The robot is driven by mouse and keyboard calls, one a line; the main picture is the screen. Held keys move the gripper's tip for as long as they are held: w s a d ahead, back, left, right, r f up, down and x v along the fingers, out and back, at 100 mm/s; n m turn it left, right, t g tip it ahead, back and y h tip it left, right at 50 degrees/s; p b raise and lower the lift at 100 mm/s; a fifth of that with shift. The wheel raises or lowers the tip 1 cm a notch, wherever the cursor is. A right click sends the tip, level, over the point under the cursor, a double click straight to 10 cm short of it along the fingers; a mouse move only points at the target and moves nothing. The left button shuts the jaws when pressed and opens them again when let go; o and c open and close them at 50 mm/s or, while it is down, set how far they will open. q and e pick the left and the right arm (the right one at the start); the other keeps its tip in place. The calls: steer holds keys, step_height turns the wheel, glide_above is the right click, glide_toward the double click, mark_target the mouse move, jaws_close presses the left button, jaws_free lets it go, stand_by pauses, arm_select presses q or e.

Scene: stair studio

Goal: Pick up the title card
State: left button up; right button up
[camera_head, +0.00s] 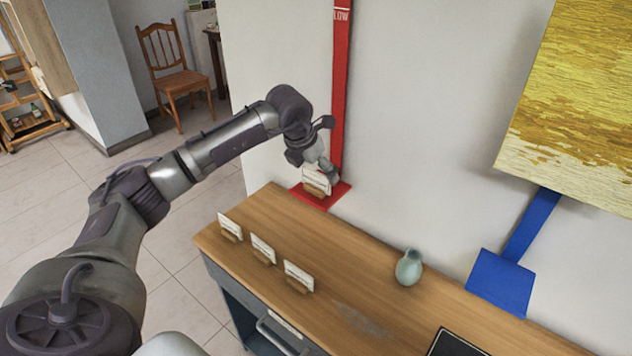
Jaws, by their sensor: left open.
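A white title card (315,180) in a small wooden holder stands over the red square (334,197) at the far end of the wooden counter. My left gripper (325,170) is open right at this card, its fingers pointing down beside it. I cannot tell whether the fingers touch the card. Three more white cards in wooden holders stand in a row along the counter's left edge: the far card (230,224), the middle card (263,246) and the near card (298,273). The writing on them is too small to read. My right gripper is out of view.
The wooden counter (340,265) carries a pale green vase (409,267) and a dark-framed black item (455,344). A red strip (340,90) runs up the wall. A blue square (501,282) and a yellow painting (580,100) are at right. A wooden chair (177,80) stands behind.

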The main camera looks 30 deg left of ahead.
mark_target(315, 171)
arm_select(q)
steer(key=x, duration=0.3)
steer(key=shift+w+a+f+p, duration=0.1)
steer(key=shift+f+p, duration=0.05)
steer(key=shift+p, duration=0.15)
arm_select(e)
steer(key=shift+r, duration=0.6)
arm_select(q)
steer(key=shift+c, duration=0.3)
steer(key=c, duration=0.6)
steer(key=shift+c, duration=0.2)
steer(key=shift+r+b, duration=0.35)
steer(key=shift+r, duration=0.3)
step_height(315, 171, up, 3)
steer(key=shift+f+b, duration=0.1)
steer(key=shift+b, duration=0.45)
steer(key=d+r+b, duration=0.2)
steer(key=d+r, duration=0.5)
steer(key=d, duration=0.4)
steer(key=shift+d, duration=0.4)
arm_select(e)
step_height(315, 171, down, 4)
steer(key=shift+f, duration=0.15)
